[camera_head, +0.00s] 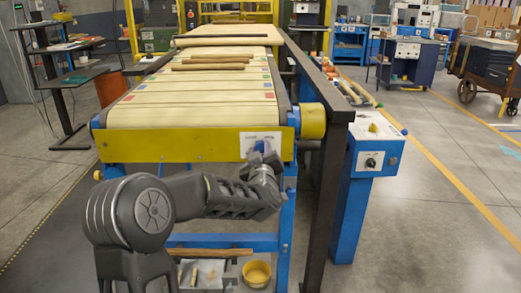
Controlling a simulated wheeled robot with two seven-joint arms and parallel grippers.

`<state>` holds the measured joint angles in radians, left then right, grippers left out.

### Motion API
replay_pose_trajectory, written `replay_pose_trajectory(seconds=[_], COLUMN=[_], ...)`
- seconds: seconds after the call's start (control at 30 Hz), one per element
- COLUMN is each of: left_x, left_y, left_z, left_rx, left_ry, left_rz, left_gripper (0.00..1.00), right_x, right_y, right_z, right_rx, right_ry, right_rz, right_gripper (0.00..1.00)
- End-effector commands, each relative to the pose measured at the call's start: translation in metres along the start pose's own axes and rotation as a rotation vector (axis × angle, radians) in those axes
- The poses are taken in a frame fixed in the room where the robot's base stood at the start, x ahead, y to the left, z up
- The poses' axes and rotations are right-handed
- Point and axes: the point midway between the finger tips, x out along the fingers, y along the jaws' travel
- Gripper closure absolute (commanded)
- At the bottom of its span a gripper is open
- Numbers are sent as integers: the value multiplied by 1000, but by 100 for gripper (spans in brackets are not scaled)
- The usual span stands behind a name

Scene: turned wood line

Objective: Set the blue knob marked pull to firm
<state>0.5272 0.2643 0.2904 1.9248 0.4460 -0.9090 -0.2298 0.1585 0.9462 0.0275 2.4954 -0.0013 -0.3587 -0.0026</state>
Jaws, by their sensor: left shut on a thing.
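The blue knob (260,146) sits on a white label plate (246,136) at the right end of the yellow front beam of the conveyor. My left gripper (262,155) reaches up to it from below and is shut on the knob, hiding most of it and the lower part of the plate. The markings on the plate are too small to read, so I cannot tell the knob's setting. My right gripper is not in view.
The conveyor belt (190,112) carries several turned wood sticks (208,66). A dark post and rail (325,160) stands just right of the knob. Beyond it is a blue control box (375,150) with a black knob (370,162). A yellow bowl (257,272) lies below.

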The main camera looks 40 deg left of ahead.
Motion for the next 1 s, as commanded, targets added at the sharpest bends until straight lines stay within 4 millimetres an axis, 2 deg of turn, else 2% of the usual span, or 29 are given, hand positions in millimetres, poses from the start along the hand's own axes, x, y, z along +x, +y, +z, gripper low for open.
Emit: replay_pose_trajectory(seconds=[1.0], left_x=[0], left_y=[4], left_z=[-2], left_rx=[963], left_ry=[1], left_rz=[1], left_gripper=[100], right_x=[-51], right_y=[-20], right_z=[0], right_rx=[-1], right_ry=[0], right_rz=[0], right_gripper=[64])
